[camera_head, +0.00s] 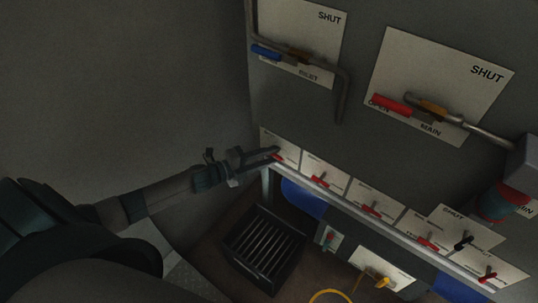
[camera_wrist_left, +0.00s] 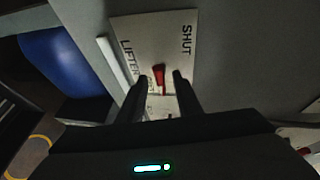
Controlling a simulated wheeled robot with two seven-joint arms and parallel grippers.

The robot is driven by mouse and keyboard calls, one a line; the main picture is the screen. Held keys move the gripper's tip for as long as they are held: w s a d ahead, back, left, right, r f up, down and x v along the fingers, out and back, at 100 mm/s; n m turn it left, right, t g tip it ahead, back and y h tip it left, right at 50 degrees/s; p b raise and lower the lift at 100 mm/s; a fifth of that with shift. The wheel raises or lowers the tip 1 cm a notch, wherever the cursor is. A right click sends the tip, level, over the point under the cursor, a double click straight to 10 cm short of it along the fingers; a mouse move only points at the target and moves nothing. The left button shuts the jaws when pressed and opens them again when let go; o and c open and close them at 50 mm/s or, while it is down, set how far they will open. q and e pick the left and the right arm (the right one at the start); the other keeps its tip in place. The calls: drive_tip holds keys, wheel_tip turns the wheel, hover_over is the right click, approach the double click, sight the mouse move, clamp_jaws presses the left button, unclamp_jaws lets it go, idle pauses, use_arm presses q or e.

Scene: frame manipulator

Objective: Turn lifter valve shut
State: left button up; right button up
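The lifter valve's red handle (camera_wrist_left: 159,76) shows in the left wrist view on a white plate (camera_wrist_left: 152,38) marked LIFTER and SHUT. My left gripper (camera_wrist_left: 160,80) is open, with one finger on each side of the red handle; I cannot tell whether either finger touches it. In the head view my left gripper (camera_head: 264,158) reaches from the left to the leftmost plate (camera_head: 280,143) of the lower row, partly covering the red handle (camera_head: 277,156). The handle's exact angle is hard to judge. My right gripper is not in view.
Several plates with red handles run to the right along the row, the nearest handle (camera_head: 319,176) close by. Above are a blue-handled valve (camera_head: 266,52) and the red MAIN valve (camera_head: 392,104) with pipes. A dark slatted crate (camera_head: 264,246) stands below. A blue object (camera_wrist_left: 62,65) lies beneath the panel.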

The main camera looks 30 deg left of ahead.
use_arm(q)
drive_tip(key=shift+w+d, duration=0.1)
drive_tip(key=shift+w, duration=0.05)
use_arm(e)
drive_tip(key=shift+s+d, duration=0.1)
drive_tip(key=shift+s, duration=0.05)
